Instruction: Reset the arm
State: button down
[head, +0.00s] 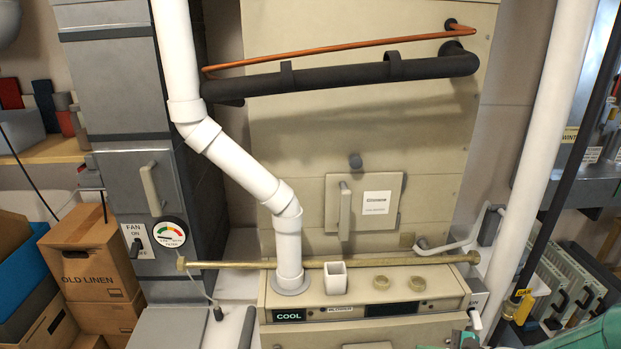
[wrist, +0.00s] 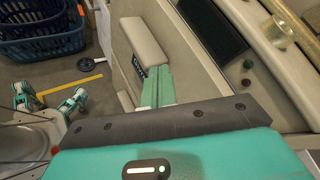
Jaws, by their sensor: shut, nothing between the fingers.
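My gripper (wrist: 157,86) shows in the wrist view as two teal fingers side by side past the dark edge of my wrist. They are closed together with nothing between them. They point toward a beige handle-like block (wrist: 143,42) on the unit's front; I cannot tell whether they touch it. In the head view only small teal and dark parts of my arm show at the bottom right edge, in front of the beige control unit (head: 440,296). Most of my arm is out of view.
A white pipe (head: 236,166) drops onto the control unit. A brass rod (head: 350,262) and a white square cup (head: 335,277) are there too. An "OLD LINEN" box (head: 92,262) stands left. Blue baskets (wrist: 42,35) stand on the floor, which has free room.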

jog(key=s+a+r+n+g+h, duration=0.1)
jog(key=s+a+r+n+h, duration=0.4)
jog(key=r+n, duration=0.4)
jog(key=s+a+r+n+g+h, duration=0.1)
jog(key=s+a+r+n+h, duration=0.4)
jog(key=r, duration=0.8)
jog(key=s+a+n, duration=0.2)
jog(key=s+n, duration=0.2)
jog(key=shift+a+r+n, duration=0.15)
jog(key=shift+r+n, duration=0.25)
